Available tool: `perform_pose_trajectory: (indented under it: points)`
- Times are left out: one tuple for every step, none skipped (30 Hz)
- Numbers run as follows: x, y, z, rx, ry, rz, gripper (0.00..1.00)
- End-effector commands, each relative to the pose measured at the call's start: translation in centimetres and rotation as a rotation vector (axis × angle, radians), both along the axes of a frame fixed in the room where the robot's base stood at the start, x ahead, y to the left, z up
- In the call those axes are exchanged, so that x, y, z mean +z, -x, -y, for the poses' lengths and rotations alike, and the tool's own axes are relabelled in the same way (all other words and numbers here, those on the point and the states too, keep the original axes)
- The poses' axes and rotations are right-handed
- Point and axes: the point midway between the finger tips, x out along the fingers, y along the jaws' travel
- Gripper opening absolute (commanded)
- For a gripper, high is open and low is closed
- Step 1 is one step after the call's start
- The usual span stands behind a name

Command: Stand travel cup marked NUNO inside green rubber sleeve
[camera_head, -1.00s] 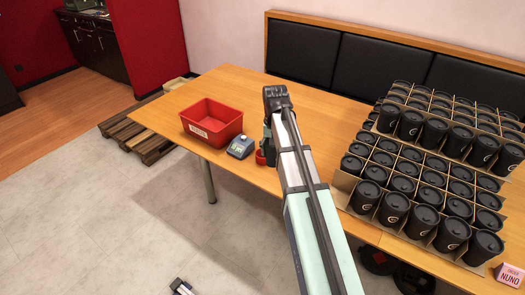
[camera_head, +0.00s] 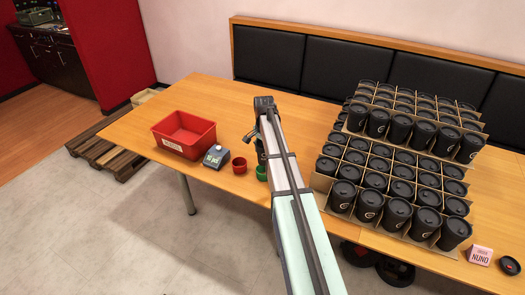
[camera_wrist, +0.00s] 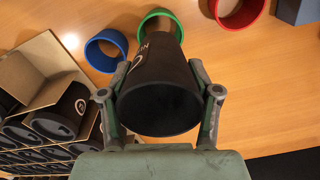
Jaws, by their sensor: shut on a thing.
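My gripper (camera_wrist: 160,88) is shut on a black travel cup (camera_wrist: 157,98), gripping it from both sides. The cup's wide, dark end faces the wrist camera, and a pale mark shows partly on its side; I cannot read the full name. The green rubber sleeve (camera_wrist: 150,16) shows as an arc around the cup's narrow far end in the wrist view. Whether the cup is in it or above it is unclear there. In the head view the green sleeve (camera_head: 261,173) stands just left of my arm, with the partly hidden dark cup (camera_head: 261,151) above it.
A red sleeve (camera_head: 239,166) stands left of the green one, by a small display box (camera_head: 216,156) and red bin (camera_head: 184,134). A blue sleeve (camera_wrist: 106,50) shows in the wrist view. Crated black cups (camera_head: 400,190) fill the right. A NUNO block (camera_head: 481,255) lies front right.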

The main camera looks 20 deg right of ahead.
Motion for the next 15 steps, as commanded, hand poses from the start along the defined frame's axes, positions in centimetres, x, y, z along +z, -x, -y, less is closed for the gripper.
perform_pose_trajectory:
  points:
    - [-0.6,0.0,0.0,0.001,0.0,0.0,0.48]
    - [-0.8,0.0,0.0,0.001,0.0,0.0,0.48]
    - [-1.2,0.0,0.0,0.001,0.0,0.0,0.48]
    - [-1.4,0.0,0.0,0.001,0.0,0.0,0.48]
    - [-1.7,0.0,0.0,0.001,0.0,0.0,0.48]
    - [-2.1,0.0,0.0,0.001,0.0,0.0,0.48]
    - [-2.3,0.0,0.0,0.002,0.0,-0.001,0.48]
    - [-2.6,0.0,0.0,0.002,0.0,-0.001,0.48]
    - [-3.0,0.0,0.0,0.002,-0.001,-0.001,0.48]
    - [-3.2,0.0,0.0,0.002,-0.001,-0.001,0.48]
    - [-3.4,0.0,0.0,0.002,-0.001,-0.001,0.48]
    - [-3.7,0.0,0.0,0.002,-0.001,-0.001,0.48]
    - [-3.9,0.0,0.0,0.002,-0.001,-0.001,0.48]
    - [-4.1,0.0,0.0,0.002,-0.001,-0.001,0.48]
    - [-4.4,0.0,0.0,0.002,0.0,0.0,0.48]
